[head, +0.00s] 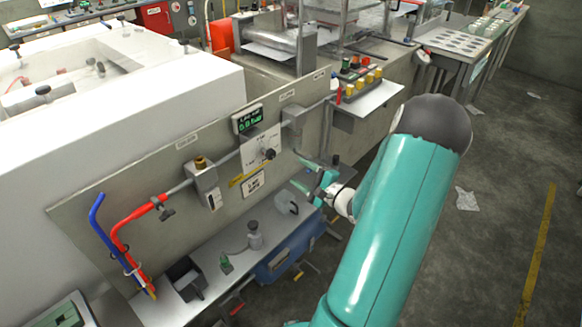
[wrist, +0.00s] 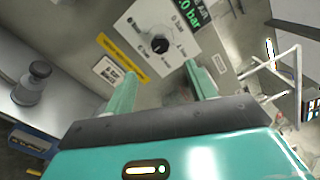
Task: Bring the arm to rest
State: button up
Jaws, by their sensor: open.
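My arm is teal with a dark grey joint cap and reaches in from the lower right in the head view. My gripper (head: 318,180) is at its end, in front of the upright metal panel (head: 225,225). In the wrist view my gripper (wrist: 160,85) shows two teal fingers, spread apart with nothing between them. A black rotary knob (wrist: 159,44) on a white dial plate lies beyond the fingertips, apart from them. The knob (head: 268,154) also shows in the head view, left of the gripper.
A green digital display (head: 248,119) sits above the dial plate. Red and blue pipes (head: 130,225) run on the panel's left. A shelf (head: 215,285) below holds a grey weight-like object (head: 254,235). A button box (head: 360,85) stands behind. The floor at right is mostly clear.

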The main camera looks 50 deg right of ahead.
jog(key=shift+s, duration=0.35)
dwell(0.3)
